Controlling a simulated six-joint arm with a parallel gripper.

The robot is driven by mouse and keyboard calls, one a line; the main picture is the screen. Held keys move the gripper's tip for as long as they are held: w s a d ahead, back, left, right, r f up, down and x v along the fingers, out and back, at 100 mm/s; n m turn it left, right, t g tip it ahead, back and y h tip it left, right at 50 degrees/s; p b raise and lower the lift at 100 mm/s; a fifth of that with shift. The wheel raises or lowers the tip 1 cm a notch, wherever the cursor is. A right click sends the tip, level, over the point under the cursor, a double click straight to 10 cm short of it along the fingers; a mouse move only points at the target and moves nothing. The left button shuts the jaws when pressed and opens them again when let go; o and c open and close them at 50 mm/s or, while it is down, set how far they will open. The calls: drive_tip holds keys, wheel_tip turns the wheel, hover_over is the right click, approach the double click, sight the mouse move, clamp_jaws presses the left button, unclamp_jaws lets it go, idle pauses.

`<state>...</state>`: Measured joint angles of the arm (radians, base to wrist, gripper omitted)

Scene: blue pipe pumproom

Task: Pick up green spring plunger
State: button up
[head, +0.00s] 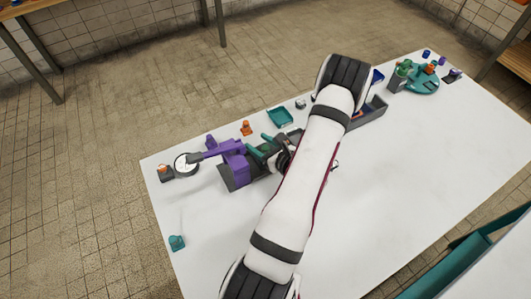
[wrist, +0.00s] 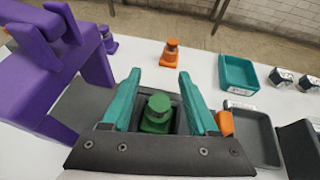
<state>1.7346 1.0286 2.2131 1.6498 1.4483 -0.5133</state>
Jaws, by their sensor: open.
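The green spring plunger (wrist: 157,113) stands upright in the wrist view, a knob on a wider base, in a dark grey holder or tray (wrist: 92,102). My gripper (wrist: 158,80) has two teal fingers, one on each side of the plunger. The fingers are open, with gaps visible between them and the plunger. The plunger's lower base is partly hidden by my gripper's dark body. In the head view my gripper (head: 264,146) is over the dark tray beside the purple stand, and the plunger is hard to make out there.
A purple stand (wrist: 65,65) rises close on the left. An orange plunger-like part (wrist: 170,54) and a teal tray (wrist: 238,74) are beyond. A grey bin (wrist: 258,135) lies right, with an orange piece (wrist: 225,122) near my right finger. The table's front (head: 400,190) is clear.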

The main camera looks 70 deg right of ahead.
clamp_jaws()
